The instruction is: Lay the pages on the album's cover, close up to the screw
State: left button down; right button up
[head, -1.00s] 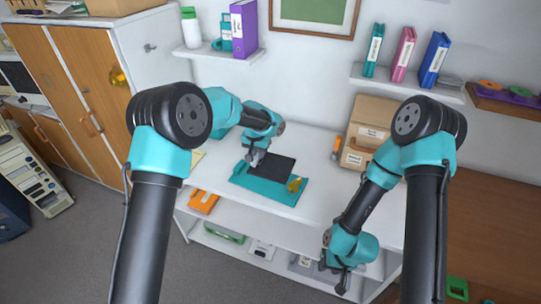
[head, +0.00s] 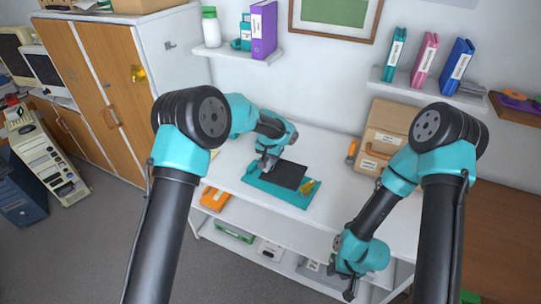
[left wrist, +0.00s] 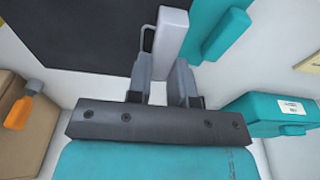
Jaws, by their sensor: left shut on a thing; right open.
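The dark pages (head: 291,174), a flat black sheet, lie over or just above the teal album cover (head: 279,193) on the white table. Whether they touch it is hard to tell. The pages also fill the upper left of the left wrist view (left wrist: 75,30), with a teal part of the album (left wrist: 226,35) beside them. My left gripper (head: 267,167) is shut on the pages at their left end. A small yellow item (head: 309,187) is at the cover's right end. No screw is clearly visible. My right gripper (head: 349,291) is open, low before the table.
A cardboard drawer box (head: 385,135) stands at the table's back right, with an orange bottle (head: 352,151) beside it. Wall shelves (head: 240,50) hold binders and bottles. The table between album and box is clear.

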pick_arm(q)
jog(key=shift+f, duration=1.9)
jog(key=shift+f, duration=0.55)
jog(key=c, duration=0.9)
grip_release()
jog(key=shift+c, duration=0.2)
notch_tip(320, 180, up, 17)
jog(key=s, duration=0.2)
jog(key=shift+a, duration=0.45)
jog(key=shift+r, duration=0.1)
